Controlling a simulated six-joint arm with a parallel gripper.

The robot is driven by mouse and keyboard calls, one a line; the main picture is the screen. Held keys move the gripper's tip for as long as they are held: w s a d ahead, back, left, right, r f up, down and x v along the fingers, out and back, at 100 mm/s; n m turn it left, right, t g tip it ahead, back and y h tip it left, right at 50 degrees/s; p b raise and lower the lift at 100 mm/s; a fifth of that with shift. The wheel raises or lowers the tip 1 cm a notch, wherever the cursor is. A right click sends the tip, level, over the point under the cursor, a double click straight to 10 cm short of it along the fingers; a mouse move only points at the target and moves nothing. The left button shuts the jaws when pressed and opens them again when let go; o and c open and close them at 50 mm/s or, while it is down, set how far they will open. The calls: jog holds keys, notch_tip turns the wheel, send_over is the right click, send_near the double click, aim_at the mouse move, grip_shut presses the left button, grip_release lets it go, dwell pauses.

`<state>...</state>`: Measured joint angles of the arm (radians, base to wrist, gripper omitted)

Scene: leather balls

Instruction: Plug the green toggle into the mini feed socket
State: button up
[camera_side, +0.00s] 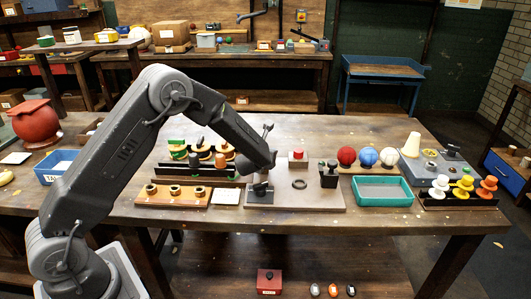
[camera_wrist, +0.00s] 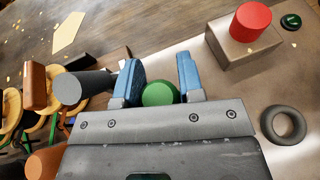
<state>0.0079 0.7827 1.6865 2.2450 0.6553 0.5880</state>
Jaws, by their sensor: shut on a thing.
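My gripper (camera_wrist: 160,78) shows in the wrist view with its two blue fingertips on either side of a round green piece, the green toggle (camera_wrist: 158,94). It is shut on the toggle, and only the toggle's rounded green top shows. In the side view my gripper (camera_side: 262,188) is low over the left part of a grey board (camera_side: 325,197), and the toggle cannot be made out there. A dark block sits under the gripper at that spot. I cannot tell which part is the mini feed socket, or whether the toggle touches it.
A red button on a box (camera_side: 298,158) and a black ring (camera_side: 300,184) are on the board, right of my gripper. A wooden strip with dark sockets (camera_side: 172,196) and a rack of pegs (camera_side: 200,170) stand left. A teal tray (camera_side: 382,190) stands right.

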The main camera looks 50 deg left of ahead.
jog(key=shift+f, duration=0.45)
dwell(0.5)
jog(key=o, duration=1)
jog(key=shift+d, duration=0.1)
jog(key=v, duration=1.3)
jog(key=shift+s, duration=0.4)
jog(key=s+a+r+n+g+y, duration=0.2)
jog(key=s+r+n+g, duration=0.55)
jog(key=s+n, duration=0.85)
jog(key=s+d+r+n+h, duration=0.2)
jog(key=s+d+n+h, duration=0.1)
jog(key=n, duration=0.1)
jog(key=s+d+r+n+t+h, duration=0.1)
jog(key=s+d+r+n+h, duration=0.1)
jog(key=s+d+n+h, duration=0.1)
jog(key=s+d+r+n+h, duration=0.3)
jog(key=s+d+n, duration=0.1)
jog(key=n, duration=0.3)
jog(key=shift+d+t, duration=0.35)
jog(key=shift+d, duration=0.25)
